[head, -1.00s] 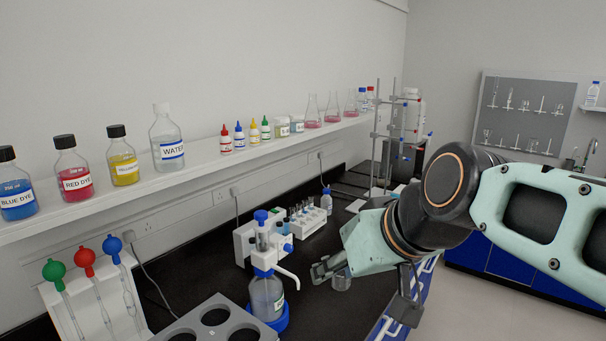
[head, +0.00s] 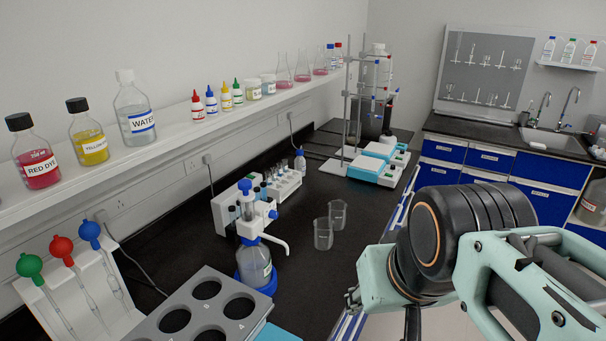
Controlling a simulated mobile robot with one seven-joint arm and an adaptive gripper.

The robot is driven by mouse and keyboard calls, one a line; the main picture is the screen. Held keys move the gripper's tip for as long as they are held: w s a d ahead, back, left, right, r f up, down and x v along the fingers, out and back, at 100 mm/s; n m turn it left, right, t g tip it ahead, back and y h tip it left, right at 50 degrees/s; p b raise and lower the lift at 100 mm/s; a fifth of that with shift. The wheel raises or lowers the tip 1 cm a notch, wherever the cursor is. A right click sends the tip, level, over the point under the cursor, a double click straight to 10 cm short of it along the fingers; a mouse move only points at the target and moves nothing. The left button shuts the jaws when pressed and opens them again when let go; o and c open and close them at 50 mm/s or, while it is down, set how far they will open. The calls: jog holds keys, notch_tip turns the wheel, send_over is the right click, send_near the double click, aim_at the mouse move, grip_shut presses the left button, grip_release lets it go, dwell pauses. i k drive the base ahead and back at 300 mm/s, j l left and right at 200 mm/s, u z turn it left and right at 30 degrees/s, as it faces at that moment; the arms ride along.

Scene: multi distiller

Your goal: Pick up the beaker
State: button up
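Two clear glass beakers stand upright on the black bench top. The nearer beaker (head: 323,235) is to the right of the blue-capped dispenser bottle. The farther beaker (head: 338,213) is just behind it and slightly right. My gripper (head: 352,299) is to the right of and nearer than the beakers, by the front edge of the bench. It is apart from both in the picture. Only a small part of its fingers shows past my pale green wrist, so its opening and anything between the fingers are hidden.
The dispenser bottle (head: 254,262) stands left of the beakers, with its spout pointing toward them. A grey rack with round holes (head: 235,287) is at the near left. Clamp stands (head: 352,110) and white-blue hotplates (head: 378,165) are farther back. Bench between beakers and hotplates is clear.

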aim_at(337, 215)
jog(key=i+l, duration=0.9)
jog(key=i+l+z, duration=0.2)
jog(key=l, duration=0.25)
jog(key=i+l+z, duration=0.2)
jog(key=i+l, duration=0.2)
jog(key=j+u, duration=0.3)
jog(key=j, duration=0.15)
jog(key=k, duration=0.05)
